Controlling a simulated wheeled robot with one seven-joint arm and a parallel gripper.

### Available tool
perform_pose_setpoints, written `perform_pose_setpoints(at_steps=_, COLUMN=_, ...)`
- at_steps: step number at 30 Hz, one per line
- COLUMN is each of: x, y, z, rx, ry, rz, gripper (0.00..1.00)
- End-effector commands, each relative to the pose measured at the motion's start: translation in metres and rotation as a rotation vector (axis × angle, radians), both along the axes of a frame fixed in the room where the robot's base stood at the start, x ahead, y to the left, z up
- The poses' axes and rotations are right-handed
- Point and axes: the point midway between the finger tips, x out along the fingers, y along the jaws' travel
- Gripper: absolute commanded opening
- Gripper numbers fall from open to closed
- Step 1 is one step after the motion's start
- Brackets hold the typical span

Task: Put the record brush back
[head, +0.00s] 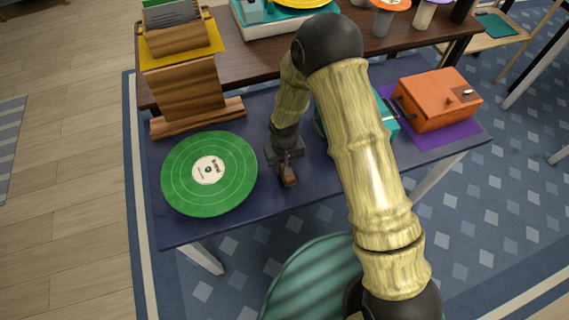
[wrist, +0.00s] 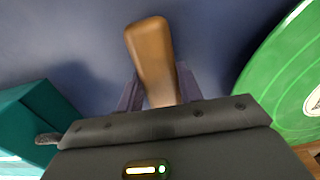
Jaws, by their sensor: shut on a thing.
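The record brush (wrist: 150,55) has a brown, wood-like body and sticks out between my gripper's fingers (wrist: 155,90) in the wrist view. In the head view the brush (head: 288,177) shows as a small brown end below my gripper (head: 286,165). My gripper is shut on it, over the dark blue table top between the green record and the teal box. Whether the brush touches the table I cannot tell. The green record (head: 208,172) with a white label lies at the table's left. The teal box (head: 388,122) is partly hidden behind my arm.
An orange box (head: 437,98) with a crank sits on a purple mat (head: 455,132) at the right. A wooden stand (head: 190,95) is behind the record. A brown raised shelf (head: 255,62) runs along the back. A teal striped chair (head: 310,280) stands in front. Bare table (head: 200,228) lies along the front edge.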

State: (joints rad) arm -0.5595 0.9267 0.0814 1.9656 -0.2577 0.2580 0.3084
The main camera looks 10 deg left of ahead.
Motion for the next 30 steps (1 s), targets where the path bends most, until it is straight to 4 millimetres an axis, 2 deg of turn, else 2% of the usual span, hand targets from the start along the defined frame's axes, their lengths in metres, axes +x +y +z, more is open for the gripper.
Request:
perform_pose_setpoints(at_steps=8, x=0.0, y=0.0, z=-0.004, rx=0.0, ry=0.0, rz=0.0, gripper=0.15)
perform_pose_setpoints(at_steps=9, x=0.0, y=0.0, z=-0.002, rx=0.0, ry=0.0, rz=0.0, gripper=0.44)
perform_pose_setpoints(at_steps=11, x=0.0, y=0.0, z=-0.002, rx=0.0, ry=0.0, rz=0.0, gripper=0.56)
perform_pose_setpoints(at_steps=12, x=0.0, y=0.0, z=-0.002, rx=0.0, ry=0.0, rz=0.0, gripper=0.58)
perform_pose_setpoints(at_steps=24, x=0.0, y=0.002, z=0.005, rx=0.001, ry=-0.001, rz=0.002, gripper=0.58)
perform_pose_setpoints(at_steps=30, x=0.001, y=0.002, z=0.032, rx=0.004, ry=-0.005, rz=0.001, gripper=0.58)
